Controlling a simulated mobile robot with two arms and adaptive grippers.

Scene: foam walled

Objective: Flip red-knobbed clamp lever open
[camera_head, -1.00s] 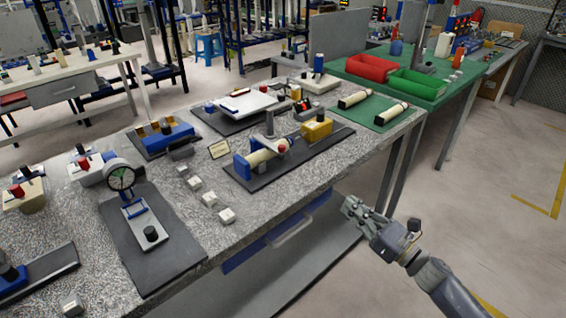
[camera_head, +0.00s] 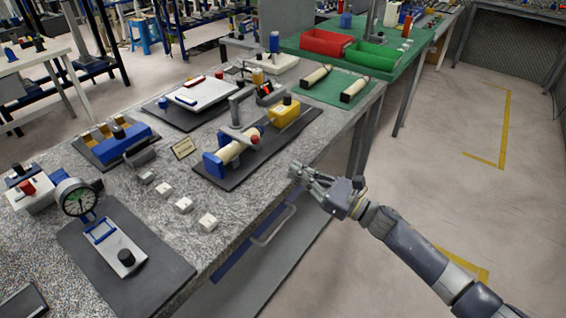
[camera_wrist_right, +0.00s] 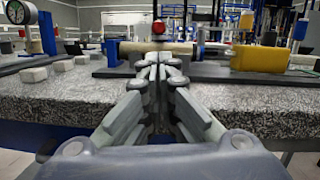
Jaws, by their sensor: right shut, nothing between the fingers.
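The clamp fixture on its dark base plate (camera_head: 222,179) stands near the front edge of the grey speckled bench, with a blue block (camera_head: 213,164) and a cream cylinder (camera_head: 237,149) in it. The clamp lever's red knob (camera_head: 255,139) is at the near right of the cylinder. In the right wrist view the red knob (camera_wrist_right: 159,27) shows straight ahead, just above and beyond the fingertips. My right gripper (camera_head: 294,172) is shut and empty, off the bench's front edge, to the right of the knob and apart from it. My left gripper is not in view.
A yellow block (camera_head: 284,112) sits on the same plate, behind the knob. Several small white blocks (camera_head: 183,205) and a dial gauge (camera_head: 79,199) are to the left. A green mat (camera_head: 331,86) with two cream cylinders lies behind. The floor right of the bench is clear.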

